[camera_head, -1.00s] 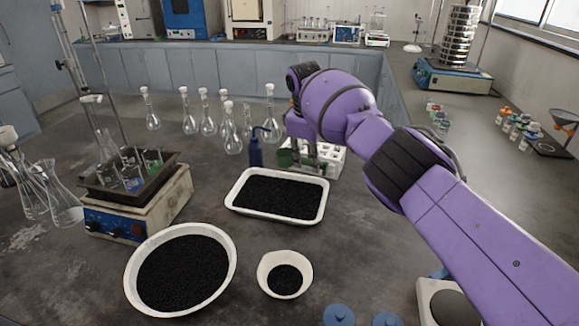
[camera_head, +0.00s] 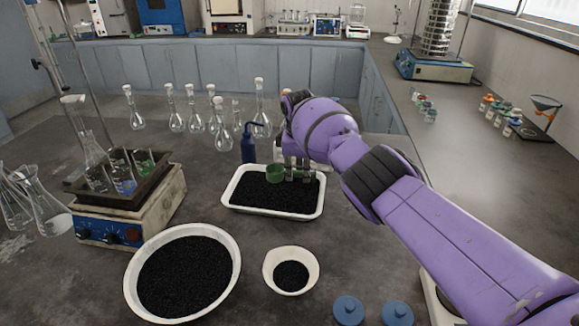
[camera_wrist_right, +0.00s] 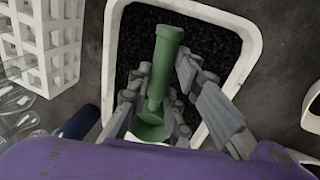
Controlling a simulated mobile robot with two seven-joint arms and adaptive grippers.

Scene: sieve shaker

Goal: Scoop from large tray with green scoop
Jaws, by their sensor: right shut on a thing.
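The large tray (camera_head: 240,207) is a white rectangular tray holding black granules, at the centre of the head view. It also shows in the wrist view (camera_wrist_right: 113,45). My right gripper (camera_head: 292,172) is over the tray's far part and shut on the green scoop (camera_head: 275,173). In the wrist view the scoop (camera_wrist_right: 167,48) sits between the fingers of the gripper (camera_wrist_right: 168,80), with the black granules behind it. I cannot tell whether the scoop touches the granules. My left gripper is not in view.
A blue wash bottle (camera_head: 249,146) stands just behind the tray, with several glass flasks (camera_head: 221,130) beyond. A large round bowl (camera_head: 232,260) and a small bowl (camera_head: 312,270) of black granules stand in front. A white rack (camera_wrist_right: 62,45) shows in the wrist view.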

